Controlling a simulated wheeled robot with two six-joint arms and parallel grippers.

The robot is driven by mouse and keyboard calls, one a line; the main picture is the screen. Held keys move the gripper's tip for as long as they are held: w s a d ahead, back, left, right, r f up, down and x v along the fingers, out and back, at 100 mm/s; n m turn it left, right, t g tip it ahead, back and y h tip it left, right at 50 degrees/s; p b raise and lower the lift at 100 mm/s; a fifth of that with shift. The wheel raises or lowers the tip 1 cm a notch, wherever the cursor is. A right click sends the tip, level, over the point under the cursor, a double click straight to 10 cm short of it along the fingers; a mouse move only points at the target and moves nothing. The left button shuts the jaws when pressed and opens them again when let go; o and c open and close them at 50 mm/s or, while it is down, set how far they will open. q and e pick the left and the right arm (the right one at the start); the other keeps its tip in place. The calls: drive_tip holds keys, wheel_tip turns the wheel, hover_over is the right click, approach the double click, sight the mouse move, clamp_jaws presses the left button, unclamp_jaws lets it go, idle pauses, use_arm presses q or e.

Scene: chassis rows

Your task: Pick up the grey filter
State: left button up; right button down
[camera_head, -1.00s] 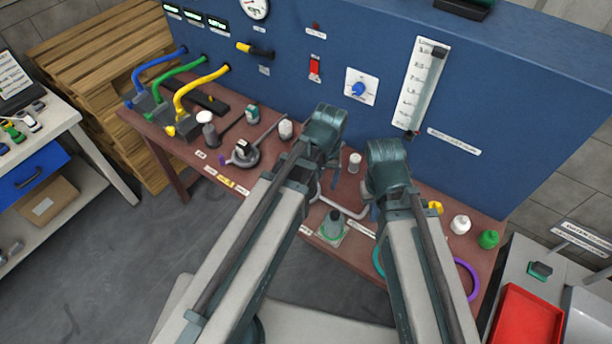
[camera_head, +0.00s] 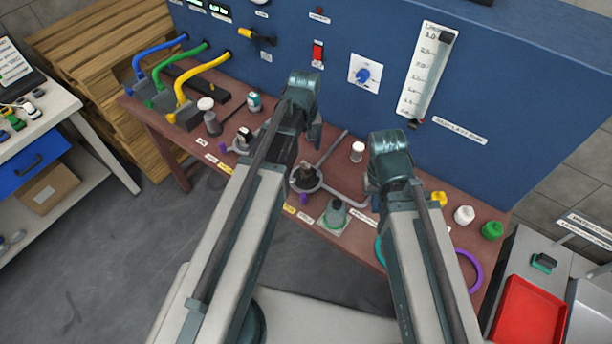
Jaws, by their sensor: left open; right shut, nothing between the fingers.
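I cannot tell for sure which thing is the grey filter. A grey cylinder with a white top (camera_head: 211,121) stands upright at the left of the brown bench. A grey bottle-like piece (camera_head: 335,213) stands on a pale square with a green ring at the bench's front edge. My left gripper (camera_head: 313,132) is open above the bench, between these two, its fingers largely hidden behind its wrist. My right gripper (camera_head: 372,190) is shut and empty, to the right of the grey bottle-like piece. Its fingers are partly hidden too.
The blue panel (camera_head: 500,90) rises behind the bench (camera_head: 400,178). A valve-like piece with a lever (camera_head: 306,181) lies between my arms. A white cylinder (camera_head: 357,152) stands behind it. White (camera_head: 464,215) and green (camera_head: 491,230) pieces are at the right, near a red tray (camera_head: 528,310).

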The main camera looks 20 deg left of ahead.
sight(306, 164)
use_arm(q)
drive_tip(key=shift+f+b, duration=1.45)
drive_tip(key=shift+f, duration=0.5)
use_arm(e)
drive_tip(key=shift+f, duration=2)
use_arm(q)
drive_tip(key=f+b, duration=0.5)
drive_tip(key=shift+w+d+f, duration=0.1)
drive_tip(key=shift+d+f, duration=0.05)
drive_tip(key=shift+d, duration=0.05)
use_arm(e)
wheel_tip(306, 164, down, 5)
drive_tip(key=shift+f, duration=0.15)
use_arm(q)
clamp_jaws()
